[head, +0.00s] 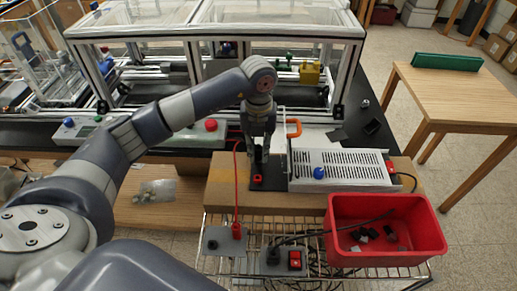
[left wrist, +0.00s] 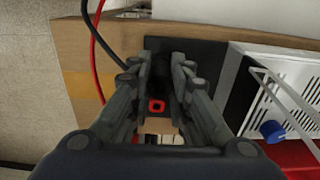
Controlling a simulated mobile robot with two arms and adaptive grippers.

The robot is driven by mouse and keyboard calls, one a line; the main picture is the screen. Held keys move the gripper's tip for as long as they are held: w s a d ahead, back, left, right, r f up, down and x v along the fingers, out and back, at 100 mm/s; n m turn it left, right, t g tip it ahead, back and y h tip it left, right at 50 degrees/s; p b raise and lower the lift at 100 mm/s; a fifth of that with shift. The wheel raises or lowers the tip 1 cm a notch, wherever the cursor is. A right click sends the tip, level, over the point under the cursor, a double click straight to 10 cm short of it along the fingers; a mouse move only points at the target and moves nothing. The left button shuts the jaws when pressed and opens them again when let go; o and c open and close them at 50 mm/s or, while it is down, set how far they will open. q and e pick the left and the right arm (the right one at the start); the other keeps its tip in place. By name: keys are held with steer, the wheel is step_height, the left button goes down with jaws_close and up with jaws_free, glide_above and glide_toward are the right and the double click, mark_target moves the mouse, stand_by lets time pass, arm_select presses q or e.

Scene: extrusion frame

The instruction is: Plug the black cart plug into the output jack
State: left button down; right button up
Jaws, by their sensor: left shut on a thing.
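My left gripper (head: 258,158) points down over a black plate (head: 270,182) left of the white vented power unit (head: 335,167). It is shut on a dark thing, apparently the black plug (left wrist: 161,68), mostly hidden between the fingers. A red-rimmed jack (head: 258,178) sits on the black plate, just in front of the fingertips. It also shows in the left wrist view (left wrist: 157,105), between the fingers. I cannot tell whether the plug touches any socket. A black cable (left wrist: 91,28) and a red cable (left wrist: 98,62) run beside the gripper. My right gripper is not in view.
A red bin (head: 385,232) with small black parts stands at the front right on a wire shelf. A grey box with a red plug (head: 237,232) and a red-switch box (head: 294,261) lie on the shelf. The extrusion frame (head: 355,65) rises behind.

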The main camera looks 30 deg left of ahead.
mark_target(258, 147)
arm_select(q)
steer(key=shift+f+b, duration=0.45)
steer(key=shift+b, duration=0.05)
stand_by(1.4)
steer(key=c, duration=1.4)
jaws_free()
step_height(258, 147, up, 12)
